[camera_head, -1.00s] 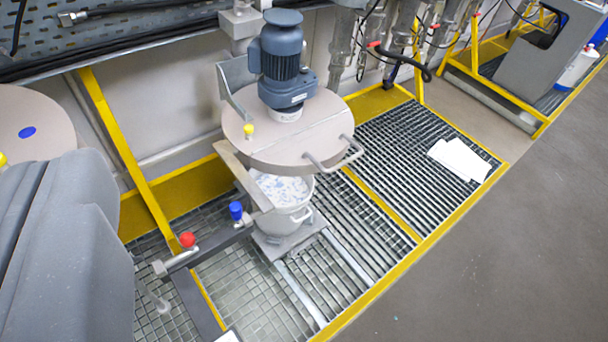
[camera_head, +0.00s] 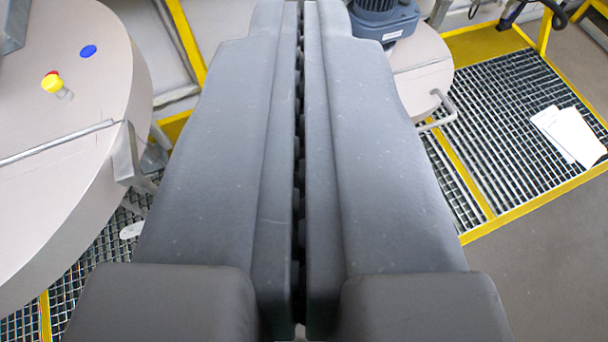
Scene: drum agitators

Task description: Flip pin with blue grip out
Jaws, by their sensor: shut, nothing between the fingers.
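My gripper (camera_head: 302,10) fills the middle of the view, pointing away from me. Its two long grey fingers lie close side by side with only a thin dark gap between them, and they hold nothing.
The right drum lid (camera_head: 425,72) with its grey-blue motor (camera_head: 383,18) and bar handle (camera_head: 442,110) is partly behind the gripper. White papers (camera_head: 568,135) lie on the grating at right. A yellow post (camera_head: 185,40) stands between the drums. Open grey floor is at lower right.

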